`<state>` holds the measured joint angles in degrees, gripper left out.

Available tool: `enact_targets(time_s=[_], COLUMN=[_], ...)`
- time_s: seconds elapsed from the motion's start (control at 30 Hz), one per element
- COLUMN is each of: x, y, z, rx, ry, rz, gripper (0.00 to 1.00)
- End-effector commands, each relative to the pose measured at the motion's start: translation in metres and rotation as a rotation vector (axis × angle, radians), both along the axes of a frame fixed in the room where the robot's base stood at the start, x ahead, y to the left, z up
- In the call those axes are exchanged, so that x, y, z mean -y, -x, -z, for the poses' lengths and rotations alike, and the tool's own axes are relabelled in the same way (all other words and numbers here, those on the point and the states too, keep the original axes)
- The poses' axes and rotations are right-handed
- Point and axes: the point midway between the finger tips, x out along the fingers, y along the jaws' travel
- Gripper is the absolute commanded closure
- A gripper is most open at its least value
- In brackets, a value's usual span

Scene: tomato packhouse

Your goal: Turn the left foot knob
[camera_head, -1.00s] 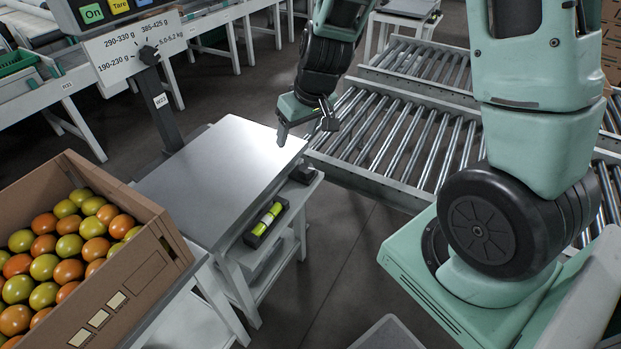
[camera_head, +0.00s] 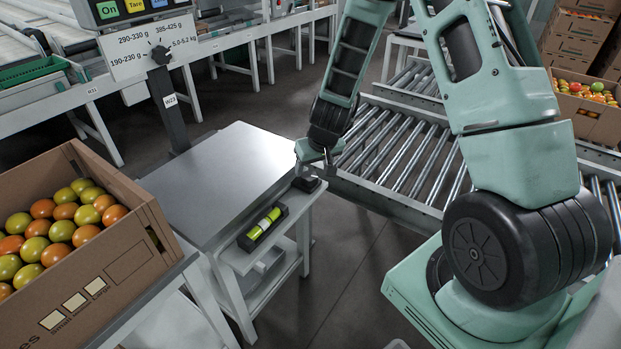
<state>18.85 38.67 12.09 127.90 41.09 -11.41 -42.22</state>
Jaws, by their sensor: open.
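A bench scale with a flat grey weighing plate (camera_head: 225,172) stands on a white table. A black foot knob (camera_head: 307,185) shows below the plate's right corner; I cannot tell whether it is the left one. No other foot knob can be made out. A black spirit level with a yellow-green vial (camera_head: 263,227) lies along the plate's near side. My gripper (camera_head: 314,173) is open and empty, pointing down just above the black knob at the plate's right corner. Whether a finger touches the knob cannot be told.
An open carton of tomatoes (camera_head: 125,270) stands at left. A roller conveyor (camera_head: 405,150) lies behind and right of my gripper. Bare floor shows in front of the table.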

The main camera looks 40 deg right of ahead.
Motion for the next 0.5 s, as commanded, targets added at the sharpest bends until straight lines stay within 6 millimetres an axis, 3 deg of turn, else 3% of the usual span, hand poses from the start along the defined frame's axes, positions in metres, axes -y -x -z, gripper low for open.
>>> enact_targets(time_s=[0.03,0.2,0.5], x=[0.000,0.002,0.003], y=[-0.003,-0.013,-0.019], z=[0.012,0.034,0.047], rx=[-0.002,-0.002,0.001], ry=[-0.003,-0.002,0.000], rz=[0.001,0.001,0.000], gripper=[0.35,0.35,0.35])
